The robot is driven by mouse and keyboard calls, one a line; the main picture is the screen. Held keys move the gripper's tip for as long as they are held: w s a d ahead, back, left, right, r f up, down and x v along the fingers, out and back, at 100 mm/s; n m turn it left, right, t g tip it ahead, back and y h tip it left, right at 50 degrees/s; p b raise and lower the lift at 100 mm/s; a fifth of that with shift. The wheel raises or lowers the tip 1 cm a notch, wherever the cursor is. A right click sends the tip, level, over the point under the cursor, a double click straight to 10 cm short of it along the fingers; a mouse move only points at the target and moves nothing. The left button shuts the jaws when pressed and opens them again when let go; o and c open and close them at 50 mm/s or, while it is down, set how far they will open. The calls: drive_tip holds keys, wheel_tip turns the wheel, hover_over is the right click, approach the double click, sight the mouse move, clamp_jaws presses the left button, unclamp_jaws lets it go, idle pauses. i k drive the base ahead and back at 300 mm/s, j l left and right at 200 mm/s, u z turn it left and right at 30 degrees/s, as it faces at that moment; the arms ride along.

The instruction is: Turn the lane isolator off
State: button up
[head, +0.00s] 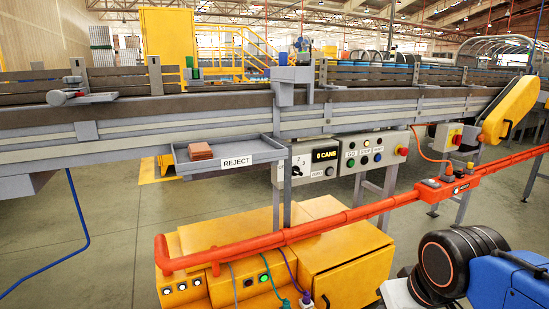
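Blue and black parts of my arm show at the bottom right. My gripper is not in view.
An orange-red rail (330,222) crosses in front of the conveyor, above a yellow cabinet (345,280) with cables. A small black-and-red unit (447,187) sits on the rail below the box. The REJECT tray (228,162) holds brown pieces. Grey floor at left is clear except a blue hose.

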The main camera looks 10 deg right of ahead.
sight(456, 140)
drive_tip(key=z, duration=1.25)
drive_tip(key=i+l, duration=0.1)
drive_tip(key=i, duration=2.25)
drive_tip(key=i+u, duration=0.05)
